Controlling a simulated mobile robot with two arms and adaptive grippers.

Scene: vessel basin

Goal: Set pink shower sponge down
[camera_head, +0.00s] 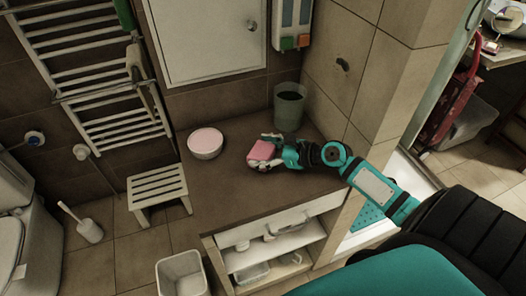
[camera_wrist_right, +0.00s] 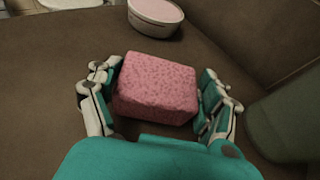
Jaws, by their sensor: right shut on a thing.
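The pink shower sponge (camera_head: 262,151) is a pink speckled block at the end of my right arm, over the brown counter (camera_head: 229,188). In the right wrist view the sponge (camera_wrist_right: 156,87) sits between the two fingers of my right gripper (camera_wrist_right: 158,100). My right gripper (camera_head: 268,155) is shut on it. The sponge is low over the counter; I cannot tell whether its underside touches the surface. My left gripper is not in view.
A bowl with pink contents (camera_head: 205,143) stands on the counter left of the sponge. A dark green bin (camera_head: 289,106) stands behind my gripper, near the wall. Open shelves (camera_head: 272,258) are below the counter's front edge. A white stool (camera_head: 158,187) is at left. Counter between bowl and sponge is clear.

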